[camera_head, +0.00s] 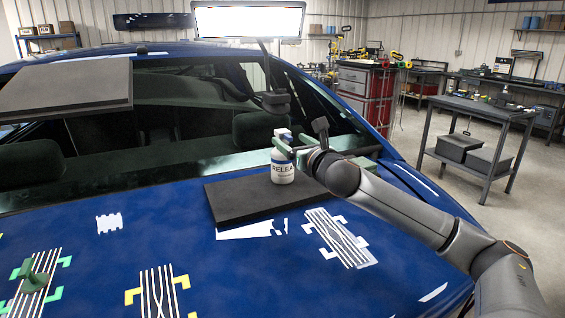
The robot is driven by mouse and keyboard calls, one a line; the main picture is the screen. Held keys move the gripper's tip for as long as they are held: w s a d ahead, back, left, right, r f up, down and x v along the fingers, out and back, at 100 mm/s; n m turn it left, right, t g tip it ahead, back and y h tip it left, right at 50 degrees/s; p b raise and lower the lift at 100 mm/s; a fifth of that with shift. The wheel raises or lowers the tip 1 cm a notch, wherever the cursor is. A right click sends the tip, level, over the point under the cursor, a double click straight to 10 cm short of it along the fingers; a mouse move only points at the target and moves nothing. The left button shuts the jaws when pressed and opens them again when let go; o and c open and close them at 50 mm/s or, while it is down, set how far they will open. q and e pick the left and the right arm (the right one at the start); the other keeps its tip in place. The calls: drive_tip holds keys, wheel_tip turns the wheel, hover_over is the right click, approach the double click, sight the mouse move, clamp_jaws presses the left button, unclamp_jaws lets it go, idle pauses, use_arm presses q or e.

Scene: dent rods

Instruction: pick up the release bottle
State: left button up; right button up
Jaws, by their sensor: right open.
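The release bottle (283,172) is white with a dark printed label, of which "RELEA" shows. It stands upright on a dark flat pad (245,200) on the blue car. My right gripper (287,149) comes in from the right at the bottle's upper part. Its green fingers are open and overlap the bottle's neck in the picture, hiding part of it. I cannot tell whether they touch it. A bluish-white top shows above the fingers. My left gripper is not in view.
A green tab (35,281) stands on striped markings at the lower left of the blue panel. Another dark pad (66,82) lies on the roof. The rear window is behind the bottle. A grey cart (478,105) and red tool cabinet (381,100) stand beyond the car.

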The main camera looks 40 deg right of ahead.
sight(285, 134)
drive_tip(key=p+x, duration=0.1)
drive_tip(key=x, duration=0.2)
drive_tip(key=shift+w+a+r+p, duration=0.1)
drive_tip(key=shift+w+r+p, duration=0.2)
drive_tip(key=shift+r+p, duration=0.1)
drive_tip(key=shift+w+f, duration=0.15)
drive_tip(key=shift+w, duration=0.6)
drive_tip(key=shift+c, duration=0.3)
clamp_jaws()
